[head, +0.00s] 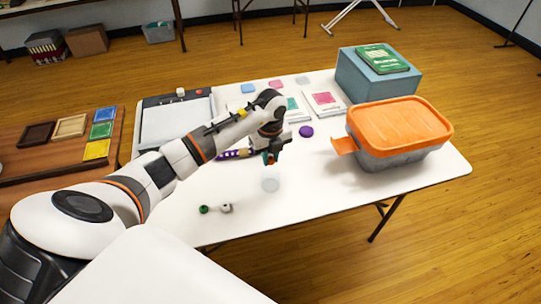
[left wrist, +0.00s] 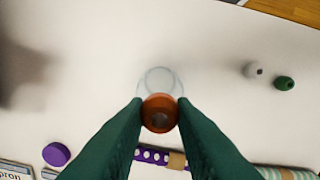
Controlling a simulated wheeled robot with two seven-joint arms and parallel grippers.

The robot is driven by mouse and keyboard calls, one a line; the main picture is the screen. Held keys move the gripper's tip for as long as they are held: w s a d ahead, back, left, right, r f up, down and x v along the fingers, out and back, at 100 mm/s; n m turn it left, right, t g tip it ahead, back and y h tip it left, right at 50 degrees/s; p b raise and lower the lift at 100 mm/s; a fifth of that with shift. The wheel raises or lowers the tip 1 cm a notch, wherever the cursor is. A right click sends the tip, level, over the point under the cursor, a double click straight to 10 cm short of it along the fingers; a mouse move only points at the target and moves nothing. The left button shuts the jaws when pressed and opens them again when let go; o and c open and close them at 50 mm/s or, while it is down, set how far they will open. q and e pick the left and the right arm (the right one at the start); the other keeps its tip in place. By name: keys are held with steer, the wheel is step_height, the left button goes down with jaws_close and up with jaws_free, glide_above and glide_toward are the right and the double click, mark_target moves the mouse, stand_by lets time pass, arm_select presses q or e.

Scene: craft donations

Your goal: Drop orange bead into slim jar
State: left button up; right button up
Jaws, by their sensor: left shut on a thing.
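My left gripper (head: 271,160) is shut on the orange bead, which shows between its green fingers in the left wrist view (left wrist: 160,113). The bead is held above the table. The slim jar (head: 270,185) is clear and faint, and stands on the white table just below the gripper in the head view. In the left wrist view the jar's round outline (left wrist: 160,78) lies behind the bead, which covers its lower part. I cannot tell whether the bead is exactly over the mouth. My right gripper is not in view.
A green bead (head: 204,209) and a white bead (head: 226,208) lie left of the jar. A purple disc (head: 306,131) and a purple dotted item (head: 235,154) lie behind. An orange-lidded box (head: 400,125) stands right. The table's front middle (head: 310,205) is clear.

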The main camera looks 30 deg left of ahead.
arm_select(q)
steer(key=shift+f, duration=0.25)
steer(key=shift+f+b, duration=0.4)
steer(key=shift+b, duration=0.05)
steer(key=shift+f, duration=0.4)
stand_by(0.4)
stand_by(0.3)
steer(key=o, duration=1)
steer(key=shift+o, duration=0.2)
steer(key=shift+r, duration=0.1)
